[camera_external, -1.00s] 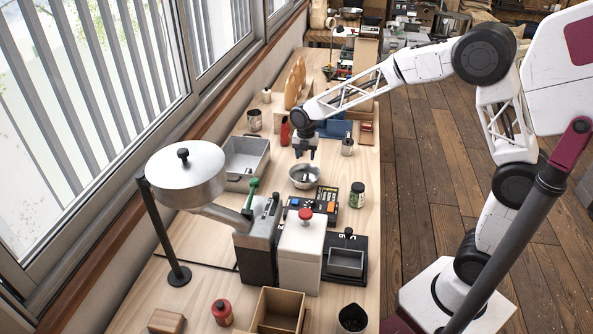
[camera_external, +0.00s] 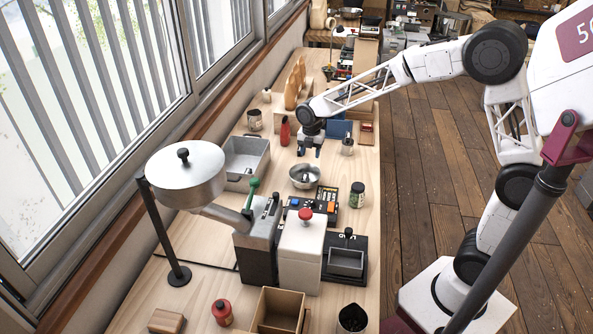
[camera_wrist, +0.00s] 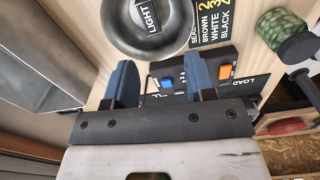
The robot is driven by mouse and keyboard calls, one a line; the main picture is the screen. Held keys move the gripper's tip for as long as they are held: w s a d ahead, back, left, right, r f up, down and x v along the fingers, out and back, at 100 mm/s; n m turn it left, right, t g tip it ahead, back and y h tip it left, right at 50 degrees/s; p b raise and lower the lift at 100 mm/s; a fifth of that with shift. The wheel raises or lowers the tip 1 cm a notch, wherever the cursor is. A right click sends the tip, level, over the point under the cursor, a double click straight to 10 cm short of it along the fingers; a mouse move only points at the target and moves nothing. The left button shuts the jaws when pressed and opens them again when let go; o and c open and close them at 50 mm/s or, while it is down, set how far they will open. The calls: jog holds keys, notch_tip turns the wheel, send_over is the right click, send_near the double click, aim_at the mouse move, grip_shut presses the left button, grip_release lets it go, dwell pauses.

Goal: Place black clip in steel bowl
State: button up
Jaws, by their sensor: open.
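The steel bowl (camera_external: 304,186) stands on the bench in the middle of the external view. It also shows at the top of the wrist view (camera_wrist: 116,32). A small black piece lettered "LIGHT" (camera_wrist: 148,17) lies inside the bowl and seems to be the black clip; its far end is cut off by the frame edge. My gripper (camera_external: 309,152) is above the bench, just behind the bowl in the external view. In the wrist view its two blue fingers (camera_wrist: 160,78) are apart with nothing held between them.
A black panel with coloured buttons (camera_external: 327,200) sits beside the bowl. A green jar (camera_external: 357,195) stands to its right and a grey tray (camera_external: 247,158) to the bowl's left. A red bottle (camera_external: 285,131) and metal canister (camera_external: 347,146) flank my gripper.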

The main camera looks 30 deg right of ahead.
jog(key=s+d+r+m, duration=0.7)
jog(key=s+d, duration=0.1)
jog(key=s, duration=0.1)
jog(key=s+d+r+m, duration=0.1)
jog(key=s+d+m, duration=0.3)
jog(key=s, duration=0.5)
jog(key=s+d+r+m+t, duration=0.1)
jog(key=s+d+m, duration=0.4)
jog(key=s+m, duration=0.3)
jog(key=s+d+r+m+t, duration=0.1)
jog(key=s+d+m, duration=0.3)
jog(key=s+m, duration=0.3)
jog(key=s, duration=0.5)
jog(key=shift+d+r, duration=0.25)
jog(key=shift+r, duration=0.05)
